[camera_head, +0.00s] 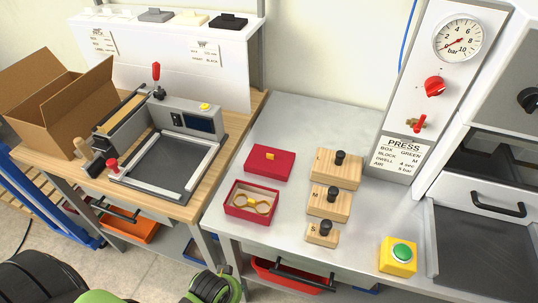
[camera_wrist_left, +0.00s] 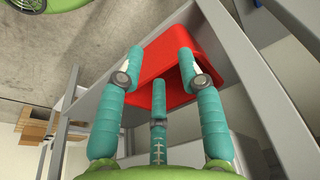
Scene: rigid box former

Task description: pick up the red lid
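The red lid (camera_head: 262,168), with a small yellow knob on top, lies on the grey metal table behind the open red box (camera_head: 245,217). The lid is not in that view. My right gripper is not in view.
Several wooden blocks with black knobs (camera_head: 335,170) stand right of the lid and box. A yellow box with a green button (camera_head: 398,256) is near the front edge. The press panel (camera_head: 420,100) rises at the right. The table (camera_head: 300,120) is clear behind the lid.

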